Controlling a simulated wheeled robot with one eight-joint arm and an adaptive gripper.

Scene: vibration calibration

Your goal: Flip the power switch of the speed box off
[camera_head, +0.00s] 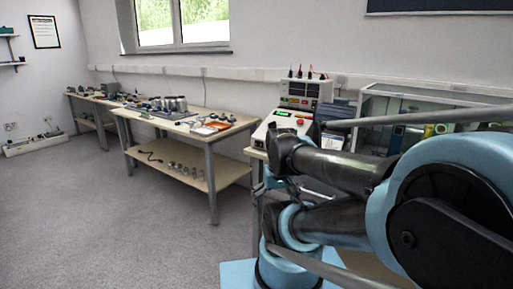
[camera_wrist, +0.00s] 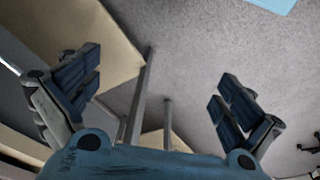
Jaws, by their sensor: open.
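A white sloped control box (camera_head: 283,124) with a small green display and a red button stands on the bench at the right in the head view. It looks like the speed box. Its power switch is too small to make out, and my arm hides part of the box's lower right side. My gripper (camera_wrist: 158,86) is open in the wrist view, its dark blue finger pads wide apart with nothing between them. The box does not show clearly in the wrist view. My arm is folded in front of the bench in the head view.
A taller instrument (camera_head: 305,92) stands behind the box, and a glass-fronted cabinet (camera_head: 372,104) is to its right. A wooden table (camera_head: 184,170) with metal parts and trays stands left. Grey floor (camera_head: 120,225) is free at the left. Table legs (camera_wrist: 140,95) show beneath my gripper.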

